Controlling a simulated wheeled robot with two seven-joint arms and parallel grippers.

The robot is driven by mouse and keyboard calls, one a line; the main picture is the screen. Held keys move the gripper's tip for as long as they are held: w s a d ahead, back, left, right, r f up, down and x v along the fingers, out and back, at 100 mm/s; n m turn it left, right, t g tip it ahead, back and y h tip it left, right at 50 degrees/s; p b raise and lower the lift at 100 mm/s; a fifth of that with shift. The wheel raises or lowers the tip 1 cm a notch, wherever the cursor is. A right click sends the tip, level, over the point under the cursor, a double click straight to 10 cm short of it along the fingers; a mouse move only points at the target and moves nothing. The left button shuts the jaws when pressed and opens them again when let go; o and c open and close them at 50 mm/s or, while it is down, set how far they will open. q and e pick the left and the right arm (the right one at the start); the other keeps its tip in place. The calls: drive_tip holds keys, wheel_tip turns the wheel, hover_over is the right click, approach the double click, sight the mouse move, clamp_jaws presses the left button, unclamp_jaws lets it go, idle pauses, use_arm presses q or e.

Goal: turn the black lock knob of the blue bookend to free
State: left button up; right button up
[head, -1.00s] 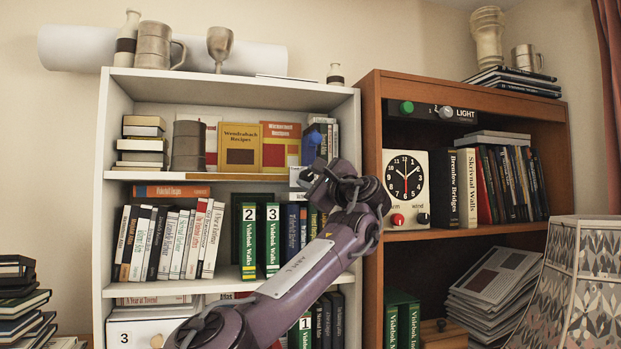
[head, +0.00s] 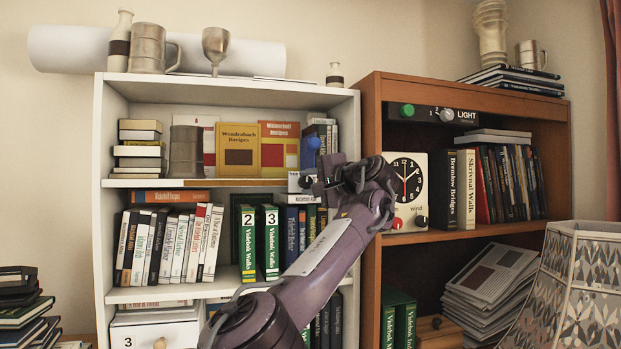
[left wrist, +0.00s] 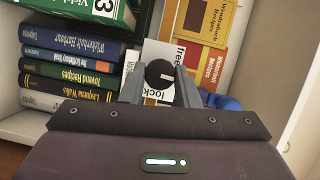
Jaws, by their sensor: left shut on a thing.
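The blue bookend shows as a round blue part (head: 314,143) on the middle shelf of the white bookcase. It also shows in the left wrist view (left wrist: 226,102). Its white plate (left wrist: 158,52) carries the words "free" and "lock", at opposite ends. The black lock knob (left wrist: 160,74) has a white pointer line directed to the right in the wrist view, at neither word. My left gripper (left wrist: 159,84) is shut on the knob, one finger on each side. In the head view my left gripper (head: 318,185) is at the plate, partly hiding it. My right gripper is not in view.
Recipe books (head: 239,149) stand left of the bookend. Green and other books (head: 269,243) fill the shelf below. The brown cabinet (head: 372,150) with a clock (head: 406,180) stands close on the right, beside my left wrist.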

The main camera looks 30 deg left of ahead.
use_arm(q)
drive_tip(key=shift+n, duration=0.4)
drive_tip(key=o, duration=1)
drive_tip(key=shift+c, duration=0.2)
drive_tip(key=shift+d+f+h, duration=0.1)
drive_tip(key=shift+d+h, duration=0.2)
drive_tip(key=b+v, duration=0.3)
drive_tip(key=v, duration=0.4)
drive_tip(key=shift+b, duration=0.3)
